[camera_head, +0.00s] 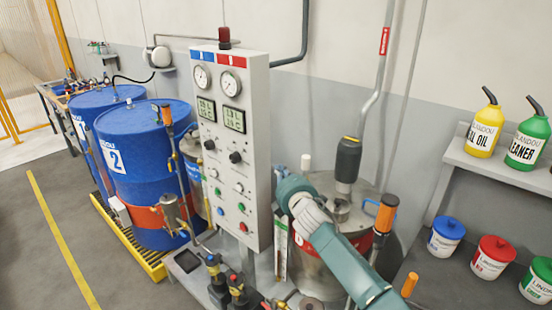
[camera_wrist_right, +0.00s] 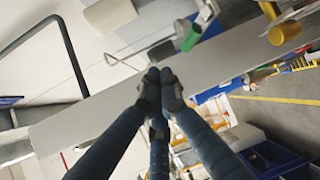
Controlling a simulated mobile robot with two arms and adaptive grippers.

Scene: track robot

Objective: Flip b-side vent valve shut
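The control panel (camera_head: 238,150) stands upright in the middle of the head view, with blue and red labels on top. Right of it is a steel drum (camera_head: 312,262) with a red band. An orange-handled lever (camera_head: 386,212) stands upright on its right side; another orange handle (camera_head: 410,284) shows lower right. No label shows which is the b-side vent valve. My right gripper (camera_head: 288,184) is beside the panel's right edge, its fingers mostly hidden there. In the wrist view, the right gripper's (camera_wrist_right: 160,86) dark fingertips meet with nothing visible between them. My left gripper is out of view.
Blue drums (camera_head: 146,165) stand on a yellow pallet (camera_head: 130,250) at left. A dark pump (camera_head: 348,158) and pipe rise from the steel drum. Shelves at right hold bottles (camera_head: 484,130) and tubs (camera_head: 492,257). The floor at left is clear.

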